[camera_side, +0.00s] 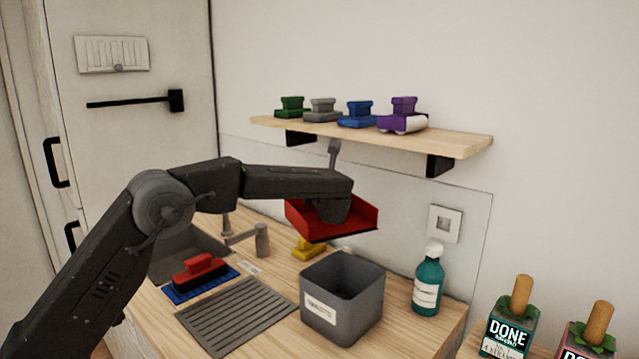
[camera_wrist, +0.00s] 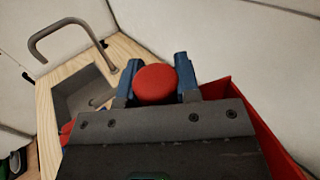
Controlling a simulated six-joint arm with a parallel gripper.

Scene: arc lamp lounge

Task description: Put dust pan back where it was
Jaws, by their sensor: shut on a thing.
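The red dust pan (camera_side: 358,216) hangs in the air above the counter, behind and above the grey bin, in the side view. My gripper (camera_side: 333,208) is above it, shut on its handle. In the wrist view the round red handle end (camera_wrist: 156,84) sits between the two blue finger pads of my gripper (camera_wrist: 157,76). A red pan wall (camera_wrist: 262,120) shows at the right of that view. The rest of the pan is hidden behind my gripper there.
A grey bin (camera_side: 340,318), teal bottle (camera_side: 428,285) and yellow item (camera_side: 308,249) stand on the counter. A red brush (camera_side: 201,270) lies on a blue mat by the sink (camera_side: 180,252). A wall shelf (camera_side: 462,142) with several coloured items is above the pan.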

